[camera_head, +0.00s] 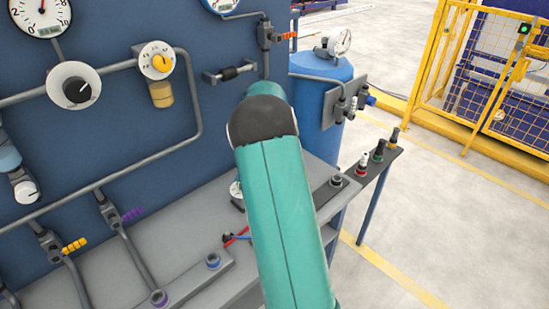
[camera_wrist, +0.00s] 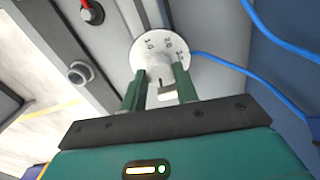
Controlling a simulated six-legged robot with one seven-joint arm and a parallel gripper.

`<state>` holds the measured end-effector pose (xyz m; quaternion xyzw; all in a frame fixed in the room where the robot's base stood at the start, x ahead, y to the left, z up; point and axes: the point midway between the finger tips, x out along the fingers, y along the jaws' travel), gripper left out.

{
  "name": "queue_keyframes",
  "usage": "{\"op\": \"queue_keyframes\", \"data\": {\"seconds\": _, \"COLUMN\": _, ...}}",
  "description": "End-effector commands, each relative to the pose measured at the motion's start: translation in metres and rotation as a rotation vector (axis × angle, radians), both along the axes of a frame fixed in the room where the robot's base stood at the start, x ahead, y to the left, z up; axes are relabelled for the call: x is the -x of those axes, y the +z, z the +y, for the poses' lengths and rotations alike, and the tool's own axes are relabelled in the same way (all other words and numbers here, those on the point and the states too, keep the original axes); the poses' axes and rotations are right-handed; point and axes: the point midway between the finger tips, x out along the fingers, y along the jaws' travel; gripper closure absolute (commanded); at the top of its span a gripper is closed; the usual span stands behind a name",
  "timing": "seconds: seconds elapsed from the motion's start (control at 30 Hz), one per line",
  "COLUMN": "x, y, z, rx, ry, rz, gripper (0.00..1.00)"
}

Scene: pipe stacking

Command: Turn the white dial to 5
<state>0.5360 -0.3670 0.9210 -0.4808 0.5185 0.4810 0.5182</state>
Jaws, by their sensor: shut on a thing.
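The white dial (camera_wrist: 178,42) is near the top middle of the wrist view, a round white face with small dark numbers and a white knob (camera_wrist: 159,66) standing out from it. The numbers are too small to read surely, and I cannot tell the setting. My gripper (camera_wrist: 158,82) has its two green fingers on either side of the knob, shut on it. In the head view my teal arm covers the gripper; a small whitish round part shows at the arm's left edge, and I cannot tell if it is this dial.
A blue hose (camera_wrist: 245,72) runs right of the dial. A grey fitting (camera_wrist: 80,74) and a red part (camera_wrist: 92,12) are at its left. In the head view, gauges and pipes cover the blue panel (camera_head: 120,130); a blue tank (camera_head: 320,75) stands behind my arm. Floor at right is open.

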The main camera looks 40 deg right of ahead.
Motion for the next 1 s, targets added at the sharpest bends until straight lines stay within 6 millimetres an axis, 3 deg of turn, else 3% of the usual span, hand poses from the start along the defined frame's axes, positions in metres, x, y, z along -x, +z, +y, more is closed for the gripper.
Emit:
{"op": "queue_keyframes", "data": {"seconds": 0.17, "x": 0.0, "y": 0.001, "z": 0.0, "rx": -0.001, "ry": 0.0, "rz": -0.001, "gripper": 0.93}}
{"op": "queue_keyframes", "data": {"seconds": 0.2, "x": 0.0, "y": 0.001, "z": 0.0, "rx": -0.001, "ry": 0.0, "rz": -0.001, "gripper": 0.68}}
{"op": "queue_keyframes", "data": {"seconds": 0.3, "x": 0.0, "y": 0.001, "z": 0.0, "rx": -0.001, "ry": 0.0, "rz": -0.001, "gripper": 0.49}}
{"op": "queue_keyframes", "data": {"seconds": 0.67, "x": 0.0, "y": 0.004, "z": 0.0, "rx": 0.0, "ry": 0.001, "rz": -0.001, "gripper": 0.48}}
{"op": "queue_keyframes", "data": {"seconds": 0.87, "x": -0.001, "y": 0.032, "z": 0.0, "rx": 0.001, "ry": 0.001, "rz": -0.005, "gripper": 0.48}}
{"op": "queue_keyframes", "data": {"seconds": 1.0, "x": -0.001, "y": 0.063, "z": 0.0, "rx": 0.002, "ry": 0.002, "rz": -0.004, "gripper": 0.48}}
